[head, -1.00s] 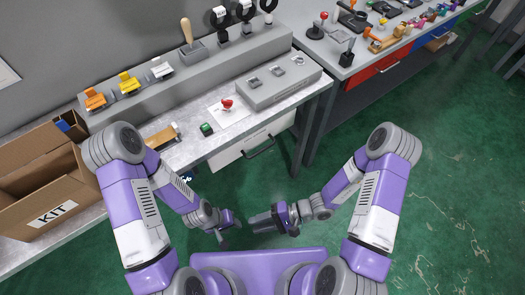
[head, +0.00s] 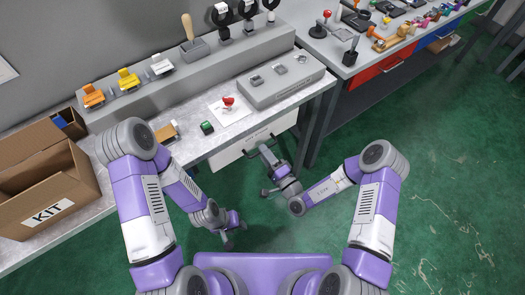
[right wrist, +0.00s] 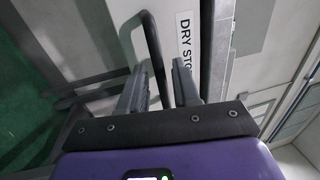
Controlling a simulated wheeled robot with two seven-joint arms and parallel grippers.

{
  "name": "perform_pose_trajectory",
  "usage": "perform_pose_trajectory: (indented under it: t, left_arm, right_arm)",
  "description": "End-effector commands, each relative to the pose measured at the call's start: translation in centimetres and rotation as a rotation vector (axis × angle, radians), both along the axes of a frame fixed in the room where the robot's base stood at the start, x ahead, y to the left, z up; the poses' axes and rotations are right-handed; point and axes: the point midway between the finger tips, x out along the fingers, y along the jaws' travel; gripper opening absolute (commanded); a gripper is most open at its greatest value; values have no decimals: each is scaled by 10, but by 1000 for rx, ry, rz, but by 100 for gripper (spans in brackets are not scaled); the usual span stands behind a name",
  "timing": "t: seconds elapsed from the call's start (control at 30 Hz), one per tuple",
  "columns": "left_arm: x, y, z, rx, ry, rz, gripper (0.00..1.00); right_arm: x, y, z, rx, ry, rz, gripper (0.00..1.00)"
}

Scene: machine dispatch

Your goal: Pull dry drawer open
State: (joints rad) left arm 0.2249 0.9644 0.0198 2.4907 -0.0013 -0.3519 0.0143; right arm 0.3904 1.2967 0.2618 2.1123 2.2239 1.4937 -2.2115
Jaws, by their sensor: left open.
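The white dry drawer (head: 228,156) is under the light workbench top and looks shut. In the right wrist view its front bears a "DRY STO…" label (right wrist: 187,35), partly hidden. Its dark bar handle (right wrist: 152,45) runs between the two fingers of my right gripper (right wrist: 160,82). Those fingers are apart, with a visible gap beside the bar. In the head view my right gripper (head: 266,153) is at the drawer front and hides part of the handle. My left gripper (head: 230,235) is open and empty, low over the green floor.
On the workbench are a grey block (head: 282,85), a red-topped part (head: 228,101), a green part (head: 207,127) and a KIT box (head: 45,190) at the left. A second bench with a red drawer (head: 385,70) stands at the right. The floor at right is clear.

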Motion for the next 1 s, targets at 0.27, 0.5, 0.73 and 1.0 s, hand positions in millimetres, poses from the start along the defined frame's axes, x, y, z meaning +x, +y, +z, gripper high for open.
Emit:
perform_pose_trajectory:
  t: [0.27,0.5,0.73,1.0]
  left_arm:
    - [0,0,-3,0,0,0,43]
    - [0,0,-3,0,0,0,43]
    - [0,0,-3,0,0,0,43]
    - [0,0,-2,0,0,0,43]
  right_arm:
    - [13,9,3,2,1,0,32]
    - [12,9,3,1,1,1,22]
    - [12,9,3,1,1,1,0]
    - [12,8,3,1,2,1,0]
